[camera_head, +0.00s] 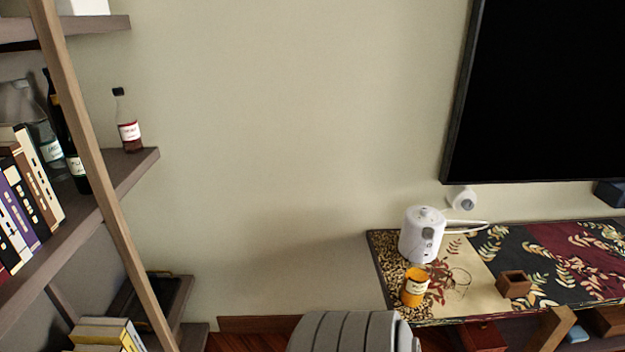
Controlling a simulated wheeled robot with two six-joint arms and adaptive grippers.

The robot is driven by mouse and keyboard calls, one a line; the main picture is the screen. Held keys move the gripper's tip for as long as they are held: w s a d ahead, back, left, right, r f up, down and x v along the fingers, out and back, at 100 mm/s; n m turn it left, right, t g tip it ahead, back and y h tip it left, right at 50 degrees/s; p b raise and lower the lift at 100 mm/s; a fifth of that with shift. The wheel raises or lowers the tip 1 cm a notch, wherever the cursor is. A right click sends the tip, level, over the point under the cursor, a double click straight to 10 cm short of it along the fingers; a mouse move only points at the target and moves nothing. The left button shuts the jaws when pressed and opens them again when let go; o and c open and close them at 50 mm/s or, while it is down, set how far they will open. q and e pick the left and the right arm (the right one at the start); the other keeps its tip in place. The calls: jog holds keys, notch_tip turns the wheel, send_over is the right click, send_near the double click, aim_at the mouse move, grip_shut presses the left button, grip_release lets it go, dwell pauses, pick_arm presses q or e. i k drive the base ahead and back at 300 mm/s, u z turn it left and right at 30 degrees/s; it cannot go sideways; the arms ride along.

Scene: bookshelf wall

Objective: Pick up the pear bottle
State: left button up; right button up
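Several bottles stand on the middle shelf at the left. A small bottle (129,130) with a black cap, dark red contents and a white label stands upright near the shelf's right end. A dark bottle (72,150) with a pale label stands further left, partly behind the slanted wooden post. A large clear glass bottle (40,130) stands behind the books. The label words are too small to read, so I cannot tell which is the pear bottle. Neither of my grippers shows in the head view.
Books (22,200) fill the shelf's front left. The slanted post (88,150) crosses before the shelf. At right, a cabinet (560,255) with a patterned runner carries a white kettle-like appliance (421,240), an orange jar (414,290) and a small wooden box (513,284). A black screen (550,90) hangs above.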

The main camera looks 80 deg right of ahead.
aim_at(421, 260)
jog(key=z, duration=0.15)
jog(key=k, duration=0.85)
jog(key=z, duration=1.3)
